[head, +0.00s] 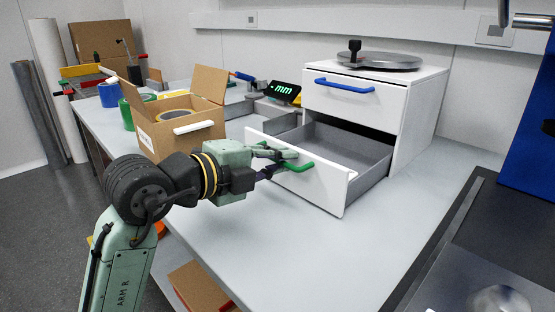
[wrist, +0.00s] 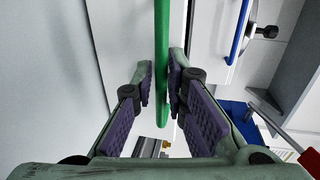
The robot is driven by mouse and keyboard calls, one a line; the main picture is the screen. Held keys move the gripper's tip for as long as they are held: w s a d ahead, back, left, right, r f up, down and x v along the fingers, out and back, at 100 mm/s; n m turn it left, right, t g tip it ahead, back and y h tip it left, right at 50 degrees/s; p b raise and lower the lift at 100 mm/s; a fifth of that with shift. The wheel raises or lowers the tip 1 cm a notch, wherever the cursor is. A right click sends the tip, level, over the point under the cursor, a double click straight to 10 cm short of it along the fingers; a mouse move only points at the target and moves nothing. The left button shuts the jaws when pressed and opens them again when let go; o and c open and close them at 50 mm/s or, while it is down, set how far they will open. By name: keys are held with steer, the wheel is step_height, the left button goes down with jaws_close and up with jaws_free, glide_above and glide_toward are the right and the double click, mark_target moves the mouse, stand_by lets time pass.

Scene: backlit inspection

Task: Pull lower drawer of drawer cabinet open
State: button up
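The drawer cabinet (head: 421,105) is white and stands on the bench. Its lower drawer (head: 300,181) is pulled well out, showing an empty grey inside. The drawer's green handle (head: 306,167) is on its front; it also shows in the wrist view (wrist: 162,30) as an upright bar. My gripper (head: 284,160) is at this handle. In the wrist view the purple-padded fingers (wrist: 161,85) lie on both sides of the bar, with hardly any gap. Part of the handle is hidden by the fingers in the head view.
The upper drawer (head: 352,101) with a blue handle (head: 344,86) is shut. A round grey plate (head: 379,61) lies on the cabinet top. An open cardboard box (head: 184,120) and a small display (head: 282,91) stand to the left. The bench (head: 290,250) in front of the drawer is clear.

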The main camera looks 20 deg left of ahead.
steer(key=shift+s+a, duration=0.1)
steer(key=v, duration=1.2)
stand_by(0.4)
